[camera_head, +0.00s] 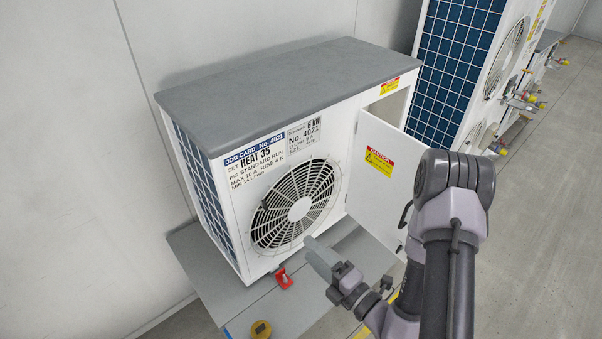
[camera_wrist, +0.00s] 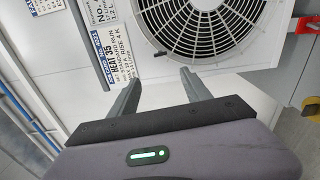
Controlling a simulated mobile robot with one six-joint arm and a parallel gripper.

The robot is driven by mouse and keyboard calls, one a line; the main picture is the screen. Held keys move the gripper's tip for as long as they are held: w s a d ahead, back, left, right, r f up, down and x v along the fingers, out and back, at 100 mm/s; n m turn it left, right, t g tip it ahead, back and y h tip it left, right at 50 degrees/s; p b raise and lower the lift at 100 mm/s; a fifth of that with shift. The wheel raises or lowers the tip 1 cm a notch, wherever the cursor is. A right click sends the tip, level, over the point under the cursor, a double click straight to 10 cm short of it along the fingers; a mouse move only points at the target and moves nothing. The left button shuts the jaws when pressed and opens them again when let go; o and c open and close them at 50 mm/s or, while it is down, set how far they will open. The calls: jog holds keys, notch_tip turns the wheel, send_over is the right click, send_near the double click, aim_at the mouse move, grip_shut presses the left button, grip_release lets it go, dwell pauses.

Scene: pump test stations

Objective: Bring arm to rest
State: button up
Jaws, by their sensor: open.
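My gripper (camera_head: 322,256) is in front of the white heat pump unit (camera_head: 337,133), low and just right of its round fan grille (camera_head: 297,207). In the wrist view my gripper (camera_wrist: 156,82) shows two grey fingers spread apart with nothing between them. The fingers point toward the unit's front, below the fan grille (camera_wrist: 195,28) and beside the job card (camera_wrist: 108,50). The job card in the head view (camera_head: 256,157) reads No. 4021, HEAT 35. My arm reaches in from the lower right, bent at the elbow.
The unit's white door (camera_head: 378,172) with a caution label stands open near my arm. Other units (camera_head: 465,60) stand at the upper right. Floor (camera_head: 545,200) at right is clear.

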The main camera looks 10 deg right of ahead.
jog(key=s+a+r+n+g+y+b, duration=0.4)
jog(key=s+a+r+n+g+y, duration=0.35)
jog(key=n, duration=0.65)
jog(key=s+a+r+n+g+h+b, duration=0.1)
jog(key=s+a+n+g+h+b, duration=0.25)
jog(key=s+n+g, duration=0.85)
jog(key=d+f+n+t+h+b, duration=0.2)
jog(key=d+f+n+t+h, duration=0.2)
jog(key=d+n+h, duration=0.5)
jog(key=w+d+r+n+t+h+b, duration=0.1)
jog(key=w+d+r+n+t+h, duration=0.2)
jog(key=d+r+n+t, duration=0.1)
jog(key=r+n+t, duration=0.1)
jog(key=n+t, duration=0.1)
jog(key=n, duration=0.1)
jog(key=shift+w+b, duration=0.15)
jog(key=shift+b, duration=0.15)
jog(key=shift+f, duration=0.1)
